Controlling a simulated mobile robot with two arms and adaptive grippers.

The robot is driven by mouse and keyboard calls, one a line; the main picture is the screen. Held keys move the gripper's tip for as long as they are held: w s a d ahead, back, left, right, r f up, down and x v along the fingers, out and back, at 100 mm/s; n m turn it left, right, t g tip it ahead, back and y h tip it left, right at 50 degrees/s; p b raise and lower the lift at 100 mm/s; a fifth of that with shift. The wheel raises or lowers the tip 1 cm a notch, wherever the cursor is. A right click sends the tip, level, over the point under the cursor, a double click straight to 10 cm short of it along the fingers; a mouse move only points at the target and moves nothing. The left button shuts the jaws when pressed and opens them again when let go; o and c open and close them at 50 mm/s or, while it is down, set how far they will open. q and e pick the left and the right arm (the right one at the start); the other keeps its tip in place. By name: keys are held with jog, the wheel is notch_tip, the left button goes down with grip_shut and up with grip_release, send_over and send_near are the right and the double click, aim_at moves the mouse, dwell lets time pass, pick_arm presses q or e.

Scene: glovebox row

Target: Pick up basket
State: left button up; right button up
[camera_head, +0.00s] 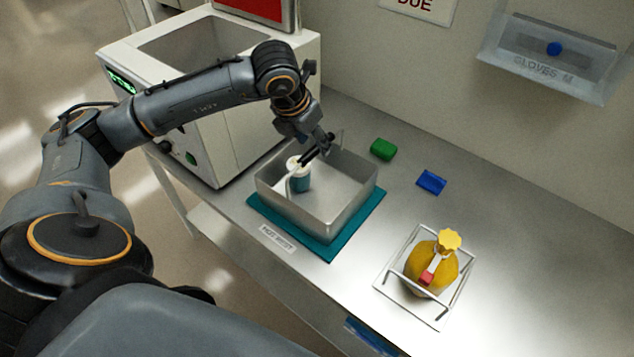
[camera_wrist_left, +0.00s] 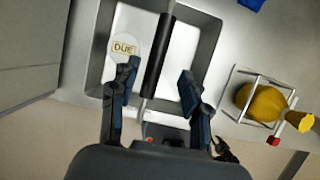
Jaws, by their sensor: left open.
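The basket (camera_head: 340,205) is a square metal bin with an overhead handle. It stands on a teal mat (camera_head: 330,250) on the steel bench. A white-lidded bottle (camera_head: 300,178) with a blue-green body is inside it. My left gripper (camera_head: 318,153) is over the basket, close to the handle. In the left wrist view, the basket rim (camera_wrist_left: 208,50) lies ahead, and the handle's black grip (camera_wrist_left: 160,55) runs between the open fingers (camera_wrist_left: 158,84). I cannot tell whether they touch it. My right gripper is not in view.
A white machine (camera_head: 225,130) stands left of the basket, behind my left arm. A green block (camera_head: 383,149) and a blue block (camera_head: 431,182) lie to the right. A yellow tied bag (camera_head: 432,265) sits in a wire holder nearer the front edge.

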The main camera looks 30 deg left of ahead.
aim_at(315, 147)
pick_arm(q)
jog(key=x, duration=0.1)
jog(key=p+x, duration=0.1)
jog(key=x, duration=0.1)
jog(key=p+x, duration=0.1)
jog(key=x, duration=0.1)
jog(key=shift+w+a+f, duration=0.15)
jog(key=shift+w+a, duration=0.1)
jog(key=shift+a, duration=0.05)
jog(key=shift+f+b, duration=0.2)
jog(key=shift+b, duration=0.4)
jog(key=shift+c, duration=0.4)
grip_shut()
